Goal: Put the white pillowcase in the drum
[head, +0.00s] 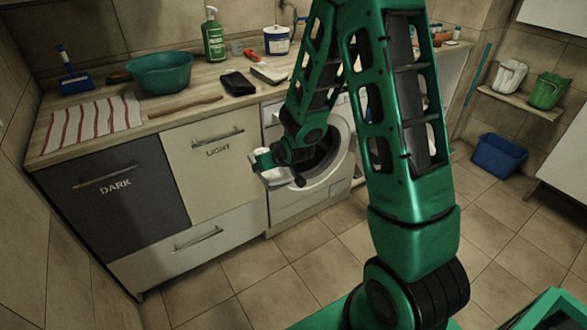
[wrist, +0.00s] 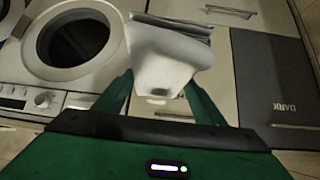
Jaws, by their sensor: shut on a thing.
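The white pillowcase (wrist: 168,62) is a folded white bundle between the green fingers of my gripper (wrist: 160,90) in the wrist view. It has a grey layered edge at its far end. In the head view my gripper (head: 263,160) is in front of the cabinet, left of the washing machine's opening, with a little of the pillowcase (head: 273,176) showing below it. The drum (wrist: 74,46) is a dark round opening in a white ring, left of the pillowcase and apart from it. In the head view the drum (head: 322,158) is partly hidden by my arm.
Cabinet fronts marked DARK (head: 115,186) and LIGHT (head: 217,150) stand left of the washing machine (head: 290,206). The counter holds a teal basin (head: 160,73), a striped towel (head: 92,121) and a green bottle (head: 213,38). A blue bin (head: 498,157) stands at right. The floor in front is clear.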

